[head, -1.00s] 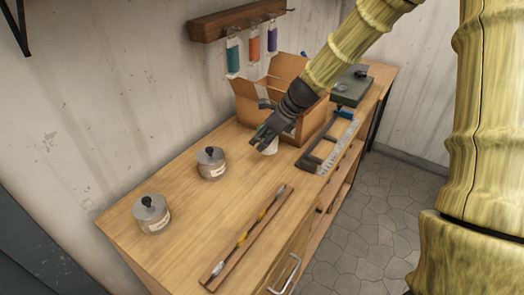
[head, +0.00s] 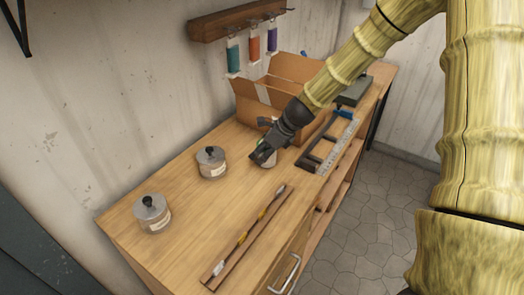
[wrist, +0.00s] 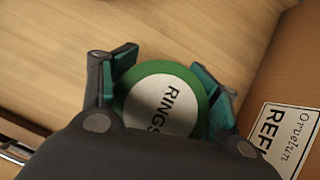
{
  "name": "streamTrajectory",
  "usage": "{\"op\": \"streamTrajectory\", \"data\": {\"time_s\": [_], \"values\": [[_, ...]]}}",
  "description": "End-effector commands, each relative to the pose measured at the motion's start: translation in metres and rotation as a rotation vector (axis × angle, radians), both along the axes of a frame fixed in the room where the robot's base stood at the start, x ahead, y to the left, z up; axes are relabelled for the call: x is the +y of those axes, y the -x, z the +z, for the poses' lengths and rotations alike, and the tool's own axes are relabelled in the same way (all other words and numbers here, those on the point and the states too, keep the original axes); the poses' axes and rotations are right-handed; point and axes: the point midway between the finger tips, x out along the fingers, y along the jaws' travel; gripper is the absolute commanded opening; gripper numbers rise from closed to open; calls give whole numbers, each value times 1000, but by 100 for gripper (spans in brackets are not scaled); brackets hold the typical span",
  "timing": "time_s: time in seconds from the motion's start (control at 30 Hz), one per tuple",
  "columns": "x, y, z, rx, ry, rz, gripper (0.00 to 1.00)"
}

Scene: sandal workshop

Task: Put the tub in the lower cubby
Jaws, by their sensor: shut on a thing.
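The tub (wrist: 165,103) is small and round, with a green-rimmed lid labelled "RINGS" in the wrist view. In the head view its pale side (head: 271,160) shows partly behind my gripper (head: 262,157), on or just above the wooden bench top; I cannot tell which. My gripper is shut on the tub, with its teal-padded fingers (wrist: 168,85) on either side of the lid. Open shelving (head: 338,192) shows steeply from above in the bench's front. The inside of the lower cubby is hidden from this angle.
An open cardboard box (head: 262,110) stands close behind the tub. Two lidded metal pots (head: 211,164) (head: 152,214) stand to the left. A long wooden strip (head: 245,240) lies in front, and a dark frame with a ruler (head: 328,148) lies right. A drawer handle (head: 285,274) sticks out.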

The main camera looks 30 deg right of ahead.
Motion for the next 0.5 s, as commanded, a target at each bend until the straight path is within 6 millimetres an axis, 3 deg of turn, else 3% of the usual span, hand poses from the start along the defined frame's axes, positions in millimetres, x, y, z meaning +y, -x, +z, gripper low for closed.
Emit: {"op": "streamTrajectory", "data": {"time_s": [0.03, 0.17, 0.5], "values": [[0, 0, -1, 0, 0, -1, 63], [0, 0, -1, 0, 0, -1, 85], [0, 0, 0, 0, 0, -1, 85]]}}
